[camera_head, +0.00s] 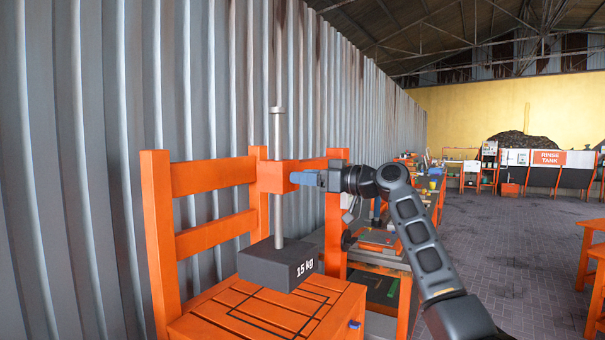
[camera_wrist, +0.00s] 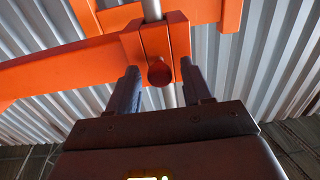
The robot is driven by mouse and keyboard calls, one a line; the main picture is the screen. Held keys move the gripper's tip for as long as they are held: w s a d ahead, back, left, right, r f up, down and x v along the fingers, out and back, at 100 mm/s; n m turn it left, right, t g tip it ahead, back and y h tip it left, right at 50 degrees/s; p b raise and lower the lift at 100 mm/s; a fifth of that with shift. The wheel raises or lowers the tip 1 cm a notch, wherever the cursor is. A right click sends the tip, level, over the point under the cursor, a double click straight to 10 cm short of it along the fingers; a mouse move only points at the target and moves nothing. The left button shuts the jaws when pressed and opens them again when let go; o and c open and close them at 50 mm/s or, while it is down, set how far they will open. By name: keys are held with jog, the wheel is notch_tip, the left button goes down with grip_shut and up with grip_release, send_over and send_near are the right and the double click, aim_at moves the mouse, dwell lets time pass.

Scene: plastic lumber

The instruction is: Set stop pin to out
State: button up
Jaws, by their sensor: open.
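A dark red round knob (camera_wrist: 159,72), which looks like the stop pin, sticks out of the orange guide block in the wrist view. My gripper (camera_wrist: 160,68) is open, with one blue-grey finger on each side of the knob and visible gaps between. In the head view my gripper (camera_head: 300,178) reaches the orange guide block (camera_head: 272,177) from the right; the knob is hidden there. A grey steel rod (camera_head: 277,130) runs upright through the block. A dark weight marked 15 kg (camera_head: 280,264) is on the rod's lower end, above the slatted orange table.
The orange frame (camera_head: 158,240) and its slatted table (camera_head: 250,310) stand against a corrugated metal wall (camera_head: 100,120). A small blue part (camera_head: 354,324) sits at the table's right edge. Cluttered benches line the wall behind my arm. Open floor (camera_head: 510,225) lies to the right.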

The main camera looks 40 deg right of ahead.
jog(key=shift+w+a, duration=0.2)
jog(key=shift+w, duration=0.4)
grip_shut()
